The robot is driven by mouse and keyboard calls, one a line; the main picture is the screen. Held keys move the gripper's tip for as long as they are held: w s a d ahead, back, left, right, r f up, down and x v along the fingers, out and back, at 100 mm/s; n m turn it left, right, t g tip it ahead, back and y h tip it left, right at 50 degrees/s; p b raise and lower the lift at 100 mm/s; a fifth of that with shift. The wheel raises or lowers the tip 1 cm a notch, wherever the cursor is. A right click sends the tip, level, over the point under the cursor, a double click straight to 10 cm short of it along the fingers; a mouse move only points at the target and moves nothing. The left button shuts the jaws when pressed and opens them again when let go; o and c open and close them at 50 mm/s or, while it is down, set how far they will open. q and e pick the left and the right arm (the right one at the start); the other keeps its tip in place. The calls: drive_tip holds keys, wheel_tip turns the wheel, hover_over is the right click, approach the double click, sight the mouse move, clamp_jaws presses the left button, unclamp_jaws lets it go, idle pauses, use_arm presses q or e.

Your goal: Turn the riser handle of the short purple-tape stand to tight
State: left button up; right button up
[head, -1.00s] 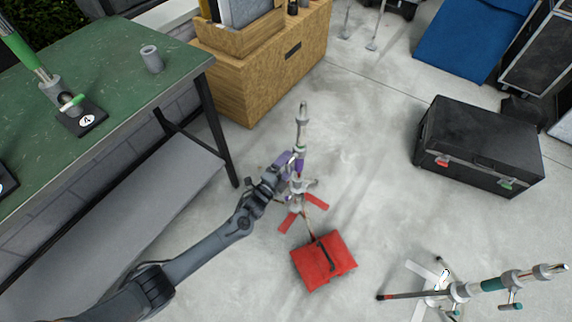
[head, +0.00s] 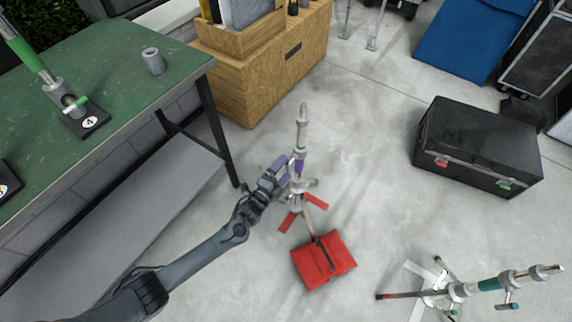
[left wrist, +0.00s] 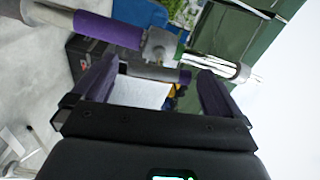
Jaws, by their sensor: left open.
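The short purple-tape stand (head: 302,135) stands upright on the floor in the head view, with red legs. Its column crosses the top of the left wrist view, with a purple tape band (left wrist: 107,30) and a metal collar (left wrist: 160,44). The riser handle (left wrist: 150,72), a grey bar with a purple end, sits below the collar, between or just beyond my fingertips. My left gripper (head: 282,174) is open beside the stand's left side. Its two purple fingers also show in the left wrist view (left wrist: 158,74). Contact with the handle cannot be told. My right gripper is out of view.
A red sandbag (head: 323,262) lies by the stand's base. A green table (head: 110,60) is at left, a wooden cabinet (head: 262,85) behind. A black case (head: 480,145) and a teal-tape stand (head: 488,285) are at right. Floor between is clear.

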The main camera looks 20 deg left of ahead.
use_arm(q)
drive_tip(key=p+v, duration=0.2)
drive_tip(key=v, duration=0.6)
drive_tip(key=shift+s+p, duration=0.2)
drive_tip(key=shift+p, duration=0.2)
